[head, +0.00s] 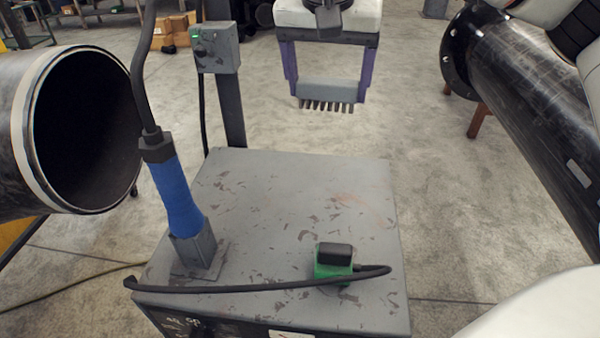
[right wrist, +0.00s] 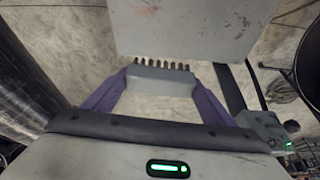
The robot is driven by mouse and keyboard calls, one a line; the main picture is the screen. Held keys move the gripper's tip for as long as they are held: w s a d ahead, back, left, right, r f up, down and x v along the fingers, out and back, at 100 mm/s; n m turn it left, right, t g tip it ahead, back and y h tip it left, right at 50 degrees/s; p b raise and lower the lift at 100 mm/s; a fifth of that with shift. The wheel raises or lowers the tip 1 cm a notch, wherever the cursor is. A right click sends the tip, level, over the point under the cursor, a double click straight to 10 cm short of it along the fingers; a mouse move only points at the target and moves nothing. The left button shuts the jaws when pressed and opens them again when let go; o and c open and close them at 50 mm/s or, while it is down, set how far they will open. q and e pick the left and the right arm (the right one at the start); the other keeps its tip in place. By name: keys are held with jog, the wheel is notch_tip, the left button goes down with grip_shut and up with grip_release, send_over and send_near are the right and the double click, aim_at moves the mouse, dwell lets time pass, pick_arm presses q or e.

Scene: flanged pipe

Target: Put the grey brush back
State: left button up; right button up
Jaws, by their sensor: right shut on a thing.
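The grey brush (head: 318,91) is a grey block with a row of dark bristles pointing down. My right gripper (head: 327,95) is shut on it, with one purple finger at each end of the block. The brush hangs in the air beyond the far edge of the grey cart top (head: 300,190). In the right wrist view the brush (right wrist: 160,82) sits between the two purple fingers, with its bristles towards the cart top (right wrist: 190,25). My left gripper is not in view.
A blue-handled tool (head: 175,195) stands in a square holder on the cart. A green and black block (head: 334,262) and a black cable (head: 250,287) lie near the front edge. A control box (head: 214,48) tops a post. Large pipes (head: 60,130) flank the cart. The cart's middle is clear.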

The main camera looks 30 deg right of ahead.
jog(key=a+f+n, duration=0.1)
jog(key=a+f, duration=0.1)
jog(key=f, duration=0.4)
jog(key=a+f+n+y+b, duration=0.1)
jog(key=a+f+n, duration=0.1)
jog(key=f, duration=0.4)
jog(key=s+a+f+n+t+b, duration=0.1)
jog(key=a+f+n, duration=0.1)
jog(key=f, duration=0.4)
jog(key=shift+s+a+f+y, duration=0.1)
jog(key=shift+y, duration=0.2)
jog(key=shift+f+b, duration=0.3)
jog(key=shift+b, duration=0.15)
jog(key=o, duration=0.9)
jog(key=shift+r, duration=0.1)
jog(key=shift+o, duration=0.2)
